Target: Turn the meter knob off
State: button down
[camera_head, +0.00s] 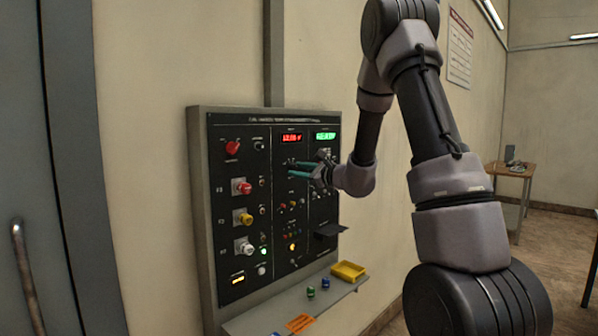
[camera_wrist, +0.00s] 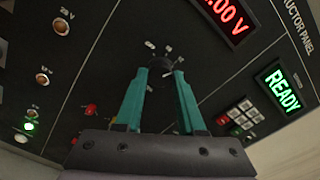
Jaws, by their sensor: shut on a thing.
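The meter knob (camera_wrist: 156,66) is a dark round knob on the black panel, just below the red display in the wrist view. My gripper (camera_wrist: 160,72) has its two teal fingers at the knob, one on each side, and is shut on it. In the head view my gripper (camera_head: 290,168) reaches the panel from the right, just under the red display. There the knob is too small to make out behind the fingers. I cannot read the knob's pointer or the marks around it.
The black panel (camera_head: 232,283) carries a red display (camera_head: 292,138), a green READY display (camera_head: 325,136), a red knob (camera_head: 232,147) and several coloured knobs on the left. A shelf below holds a yellow tray (camera_head: 348,270) and small cylinders. A wooden table (camera_head: 512,171) stands far right.

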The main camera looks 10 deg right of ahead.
jog(key=n, duration=0.4)
jog(key=shift+n, duration=0.3)
jog(key=n, duration=0.3)
jog(key=shift+n, duration=0.3)
jog(key=n, duration=0.8)
jog(key=shift+n, duration=0.3)
jog(key=c, duration=0.5)
grip_release()
jog(key=v, duration=1.1)
